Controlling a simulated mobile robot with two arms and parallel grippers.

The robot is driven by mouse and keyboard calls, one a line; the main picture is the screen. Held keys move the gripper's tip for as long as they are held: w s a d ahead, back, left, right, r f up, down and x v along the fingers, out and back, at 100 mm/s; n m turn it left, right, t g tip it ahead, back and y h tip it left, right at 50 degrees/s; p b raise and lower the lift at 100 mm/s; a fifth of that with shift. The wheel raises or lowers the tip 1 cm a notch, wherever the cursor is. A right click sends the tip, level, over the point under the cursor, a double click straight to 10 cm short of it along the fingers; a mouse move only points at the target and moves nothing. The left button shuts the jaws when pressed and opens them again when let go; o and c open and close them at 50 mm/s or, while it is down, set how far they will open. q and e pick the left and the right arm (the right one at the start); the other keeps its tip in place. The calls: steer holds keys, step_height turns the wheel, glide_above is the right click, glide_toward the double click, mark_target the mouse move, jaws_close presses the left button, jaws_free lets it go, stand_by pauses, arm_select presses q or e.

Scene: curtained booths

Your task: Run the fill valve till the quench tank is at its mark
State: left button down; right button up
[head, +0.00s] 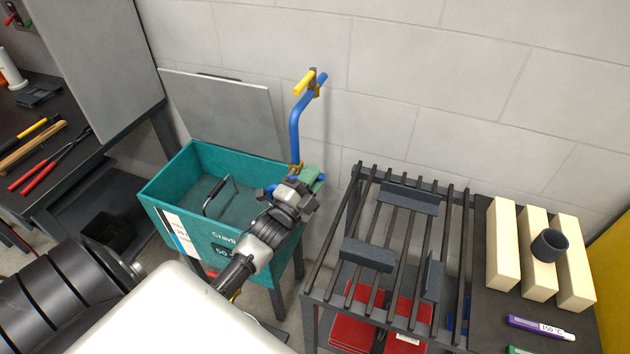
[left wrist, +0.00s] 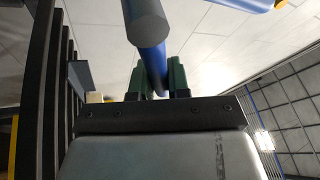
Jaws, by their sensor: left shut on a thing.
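The quench tank (head: 167,176) is an open teal tub on legs against the wall. A pale strip (head: 177,238) with coloured marks runs down its front; I cannot read the level from it. A blue pipe (head: 296,128) rises behind the tank's right end, with a yellow piece (head: 303,83) at its top. My left gripper (head: 308,180) is at the tank's back right corner, near the pipe's foot. In the left wrist view its green fingers are shut on a blue bar (left wrist: 153,62), perhaps the valve's handle. My right gripper is not in view.
A dark slatted rack (head: 408,225) stands right of the tank, with red boxes (head: 352,328) below. Pale blocks (head: 503,245) and a dark cup (head: 549,245) are beyond it. A bench (head: 75,165) with tools stands left. A dark wire loop (head: 218,197) is in the tank.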

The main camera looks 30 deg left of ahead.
arm_select(q)
steer(key=shift+a+r+n+y, duration=0.15)
steer(key=shift+r+n+y, duration=0.25)
steer(key=shift+n, duration=0.5)
steer(key=c, duration=1.1)
jaws_free()
steer(key=b+v, duration=0.2)
steer(key=v, duration=0.9)
steer(key=shift+f, duration=0.15)
steer(key=shift+w, duration=0.1)
